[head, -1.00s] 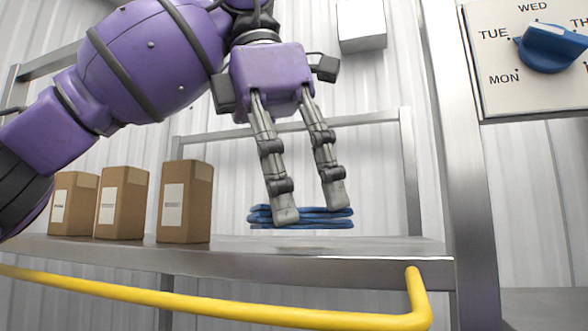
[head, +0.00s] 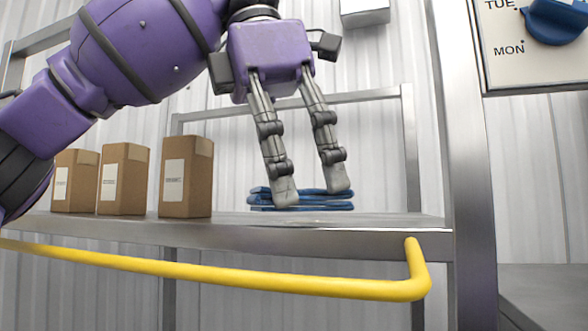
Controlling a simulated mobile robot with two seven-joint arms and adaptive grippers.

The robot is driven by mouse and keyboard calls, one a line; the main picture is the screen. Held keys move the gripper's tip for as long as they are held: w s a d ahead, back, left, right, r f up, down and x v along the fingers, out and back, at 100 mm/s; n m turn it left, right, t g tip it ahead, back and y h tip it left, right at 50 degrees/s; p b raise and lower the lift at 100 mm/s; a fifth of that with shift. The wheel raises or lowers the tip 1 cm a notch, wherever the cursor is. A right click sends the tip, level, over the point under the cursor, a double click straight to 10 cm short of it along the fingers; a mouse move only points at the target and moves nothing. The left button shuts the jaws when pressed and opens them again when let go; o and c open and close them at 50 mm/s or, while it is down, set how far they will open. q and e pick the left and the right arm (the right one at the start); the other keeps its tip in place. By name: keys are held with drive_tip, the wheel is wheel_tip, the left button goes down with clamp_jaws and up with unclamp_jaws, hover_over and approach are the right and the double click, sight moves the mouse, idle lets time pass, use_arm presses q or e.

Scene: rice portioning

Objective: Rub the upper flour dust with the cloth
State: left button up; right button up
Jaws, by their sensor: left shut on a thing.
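The cloth (head: 312,201) is a folded blue stack in the head view, just above or touching the upper metal shelf (head: 240,237); I cannot tell which. My left gripper (head: 311,192) points down from above, its two grey fingers shut on the cloth, with cloth showing between and beyond the fingertips. The flour dust is hard to make out; a faint pale patch (head: 318,223) shows on the shelf below the cloth. My right gripper is not in view.
Three brown boxes, the nearest (head: 186,178) to the cloth, stand on the shelf at left. A yellow rail (head: 230,279) runs along the shelf front. A metal post (head: 462,180) and a day dial (head: 553,22) are at right.

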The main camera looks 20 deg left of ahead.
use_arm(q)
drive_tip(key=shift+f, duration=0.7)
drive_tip(key=shift+w, duration=0.1)
drive_tip(key=shift+w, duration=1.35)
drive_tip(key=shift+w+r, duration=0.1)
drive_tip(key=shift+w, duration=0.2)
